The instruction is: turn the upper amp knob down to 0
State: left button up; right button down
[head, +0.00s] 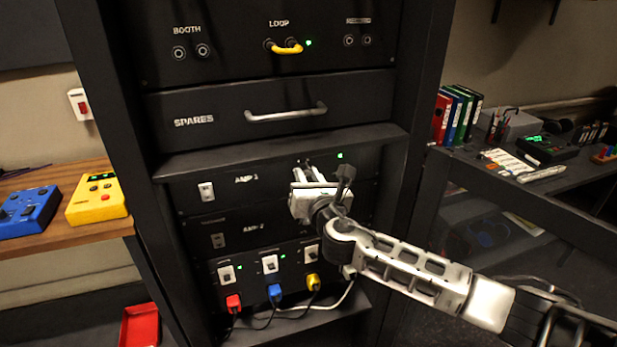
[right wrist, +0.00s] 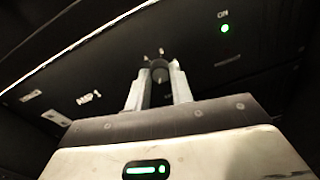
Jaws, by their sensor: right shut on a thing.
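In the right wrist view the two fingers (right wrist: 158,88) are closed on either side of the dark round amp knob (right wrist: 160,72). Small marks show around the knob, but its pointer setting cannot be read. In the head view the gripper hides the knob. My left gripper is not in view.
The lower amp (head: 215,240) sits directly below, partly behind my right arm. Under it is a power panel with red, blue and yellow plugs (head: 275,291) and hanging cables. Above is the SPARES drawer (head: 220,122) with a protruding handle (head: 286,113). A desk stands at right.

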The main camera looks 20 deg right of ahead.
dwell(0.3)
jog(key=c, duration=1.2)
grip_release()
jog(key=shift+c, duration=0.2)
jog(key=shift+s, duration=0.1)
jog(key=s+b, duration=0.1)
jog(key=s, duration=1.4)
jog(key=shift+s+b, duration=0.3)
jog(key=shift+s, duration=0.1)
jog(key=shift+a, duration=0.1)
